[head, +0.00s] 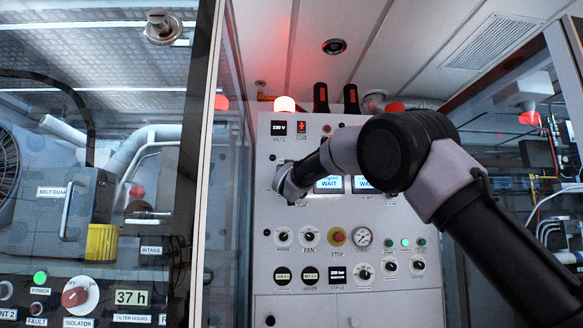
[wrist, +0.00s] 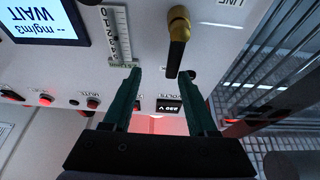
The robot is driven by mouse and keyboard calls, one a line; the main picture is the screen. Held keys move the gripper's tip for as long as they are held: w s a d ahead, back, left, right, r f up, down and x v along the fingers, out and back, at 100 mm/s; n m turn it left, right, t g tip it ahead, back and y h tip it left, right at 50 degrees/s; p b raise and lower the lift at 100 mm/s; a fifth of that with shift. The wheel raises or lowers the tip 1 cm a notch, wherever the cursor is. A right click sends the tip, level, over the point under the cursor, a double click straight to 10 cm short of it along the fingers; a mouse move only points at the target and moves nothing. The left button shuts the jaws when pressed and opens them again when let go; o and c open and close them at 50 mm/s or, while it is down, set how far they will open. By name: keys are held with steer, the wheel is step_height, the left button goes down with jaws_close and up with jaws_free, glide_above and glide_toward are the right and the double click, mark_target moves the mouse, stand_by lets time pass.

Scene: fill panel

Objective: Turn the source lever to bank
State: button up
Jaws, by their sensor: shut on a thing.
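The source lever (wrist: 179,40) has a brass-coloured hub and a black handle. In the wrist view, which is upside down, the handle points down toward the volts display; a "LINE" label stands off to the upper right. My gripper (wrist: 161,72) has its dark green fingers either side of the handle's end, shut on the lever. In the head view my gripper (head: 284,180) is at the left of the grey panel (head: 340,265), below the 230 V display, and hides the lever. No "bank" label is readable.
A scale gauge (wrist: 120,35) and a "WAIT" screen (wrist: 38,18) are close to the fingers. Below in the head view are knobs, a red stop button (head: 337,236) and a dial (head: 362,236). A glass-fronted cabinet with an isolator knob (head: 75,297) stands at left.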

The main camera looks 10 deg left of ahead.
steer(key=shift+f, duration=0.15)
stand_by(0.5)
steer(key=d+r+v, duration=0.1)
steer(key=v, duration=1.2)
steer(key=shift+s+d, duration=0.3)
steer(key=shift+s, duration=0.1)
steer(key=s+d+f+m+g, duration=0.1)
steer(key=d+f+g, duration=0.25)
steer(key=d, duration=0.75)
steer(key=d+f+m+g, duration=0.1)
steer(key=d+f+g, duration=0.25)
steer(key=d, duration=0.75)
steer(key=s+d+f+m+g+h, duration=0.1)
steer(key=s+d+f+g, duration=0.1)
steer(key=s+d+f, duration=0.3)
steer(key=s+d+f+m+g+h, duration=0.1)
steer(key=s+d+f+m+g, duration=0.1)
steer(key=s+d+f, duration=0.4)
steer(key=s+d+f+m+g+h, duration=0.1)
steer(key=s+d+f+g, duration=0.3)
steer(key=s+f, duration=0.6)
steer(key=s+d, duration=0.2)
steer(key=s, duration=0.4)
steer(key=shift+d+f+m, duration=0.2)
steer(key=shift+f+m, duration=0.1)
steer(key=shift+m, duration=0.1)
